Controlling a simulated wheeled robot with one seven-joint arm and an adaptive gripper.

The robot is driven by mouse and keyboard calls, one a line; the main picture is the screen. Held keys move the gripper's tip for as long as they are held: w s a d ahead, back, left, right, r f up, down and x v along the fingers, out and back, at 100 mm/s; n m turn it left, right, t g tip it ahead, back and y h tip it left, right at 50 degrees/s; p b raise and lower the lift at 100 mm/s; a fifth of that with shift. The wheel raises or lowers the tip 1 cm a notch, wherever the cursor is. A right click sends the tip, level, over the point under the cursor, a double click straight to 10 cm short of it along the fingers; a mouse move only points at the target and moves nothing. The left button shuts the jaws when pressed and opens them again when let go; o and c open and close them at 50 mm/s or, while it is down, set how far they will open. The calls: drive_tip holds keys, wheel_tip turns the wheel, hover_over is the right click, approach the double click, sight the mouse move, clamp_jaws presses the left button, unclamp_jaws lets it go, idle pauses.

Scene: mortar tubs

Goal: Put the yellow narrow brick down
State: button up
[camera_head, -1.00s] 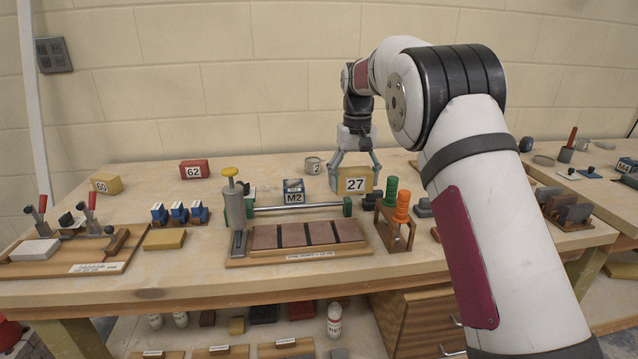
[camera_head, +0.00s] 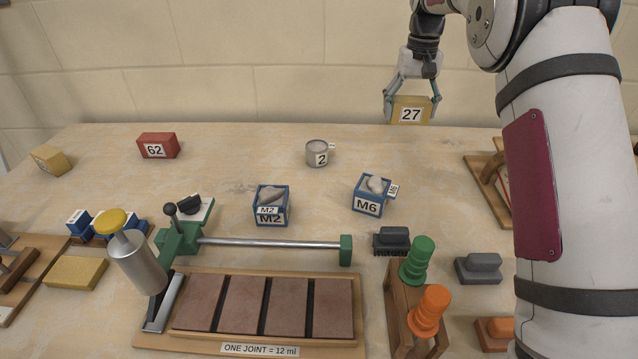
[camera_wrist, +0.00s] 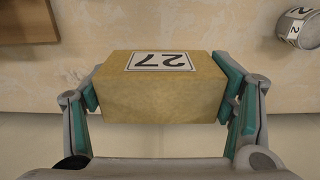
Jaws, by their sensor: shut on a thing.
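The yellow brick marked 27 (camera_head: 411,109) is held between the two fingers of my gripper (camera_head: 411,100). In the head view it appears raised, its lower edge about level with the table's back edge. In the wrist view the same yellow brick (camera_wrist: 162,95) sits level between the teal finger pads, which press on its two ends. Its label faces up in that picture. Its underside is hidden.
A grey cup marked 2 (camera_head: 319,154) and the blue boxes M6 (camera_head: 367,206) and M2 (camera_head: 270,219) stand in front. A red brick 62 (camera_head: 158,146) and another yellow brick (camera_head: 51,160) are left. Bare tabletop (camera_head: 440,165) shows below the held brick.

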sight(401, 154)
drive_tip(key=shift+w+d, duration=0.2)
drive_tip(key=shift+w, duration=0.2)
wheel_tip(401, 154, down, 10)
drive_tip(key=shift+r+b, duration=0.1)
drive_tip(key=shift+b, duration=0.25)
drive_tip(key=o, duration=1.5)
drive_tip(key=shift+s, duration=0.1)
